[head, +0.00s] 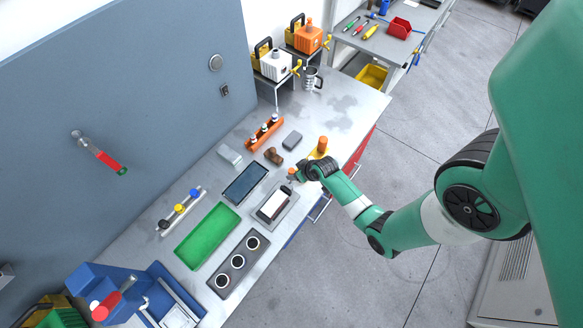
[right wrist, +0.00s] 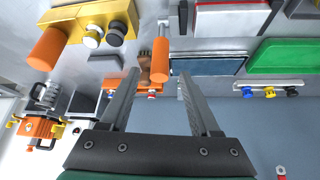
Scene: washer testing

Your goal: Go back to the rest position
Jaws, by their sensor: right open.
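My right arm reaches in from the right in the head view. Its dark gripper (head: 299,174) is over the front edge of the workbench (head: 345,112), close to an orange-topped yellow piece (head: 322,146). In the right wrist view the gripper (right wrist: 158,78) is open, its two grey fingers apart. Nothing is held between them; an orange handle (right wrist: 157,65) and other bench items show behind the gap. Whether the fingers touch anything in the head view is too small to tell. My left gripper is not in view.
Near the gripper lie a grey tray with a white-topped block (head: 274,204), a dark blue tray (head: 245,184) and an orange rack (head: 264,132). A green tray (head: 207,236) and a three-hole block (head: 237,264) lie further left. The floor (head: 400,125) beside the bench is clear.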

